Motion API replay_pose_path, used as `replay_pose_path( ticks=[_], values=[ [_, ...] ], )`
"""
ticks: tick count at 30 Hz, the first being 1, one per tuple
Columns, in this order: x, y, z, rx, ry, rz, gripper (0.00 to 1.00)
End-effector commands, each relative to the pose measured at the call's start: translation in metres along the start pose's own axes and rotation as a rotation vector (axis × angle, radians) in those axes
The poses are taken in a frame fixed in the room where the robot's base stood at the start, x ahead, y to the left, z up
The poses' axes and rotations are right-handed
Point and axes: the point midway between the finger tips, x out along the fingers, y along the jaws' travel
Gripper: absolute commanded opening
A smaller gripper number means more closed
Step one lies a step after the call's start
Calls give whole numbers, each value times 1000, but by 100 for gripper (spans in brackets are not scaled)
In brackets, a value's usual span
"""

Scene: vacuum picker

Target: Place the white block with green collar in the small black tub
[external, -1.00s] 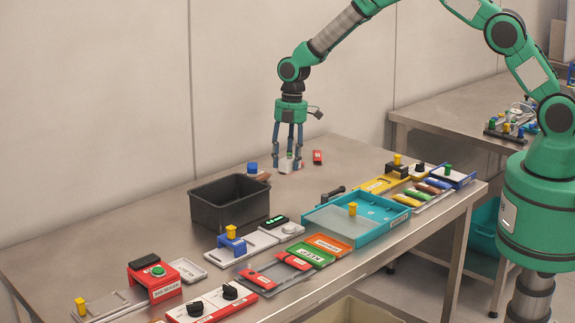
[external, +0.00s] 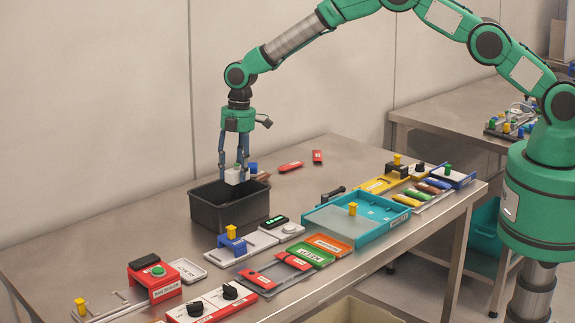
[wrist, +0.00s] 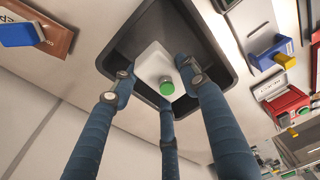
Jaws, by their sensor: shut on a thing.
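The white block with green collar (external: 234,175) is held by my gripper (external: 234,168) above the small black tub (external: 230,215). In the wrist view the white block (wrist: 152,66) sits between the blue fingers of my gripper (wrist: 158,80), with its green round part (wrist: 167,88) facing the camera. The tub (wrist: 205,45) shows behind the block, its dark inside around it. In the external view the block is near the level of the tub's back rim, over the opening. The fingers are shut on the block.
A blue block (external: 253,168) and a brown packet (wrist: 50,35) lie behind the tub. Red pieces (external: 317,156) lie farther back. A white tray with a yellow-topped blue piece (external: 232,240) stands in front of the tub. The table left of the tub is clear.

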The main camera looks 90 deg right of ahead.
Motion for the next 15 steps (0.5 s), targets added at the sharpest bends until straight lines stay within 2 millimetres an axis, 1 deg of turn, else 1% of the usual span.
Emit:
replay_pose_path(
  ticks=[3,12,15],
  values=[
    [0,0,-4,2,0,0,16],
    [0,0,-4,2,0,0,16],
    [3,0,-3,2,0,0,16]
  ],
)
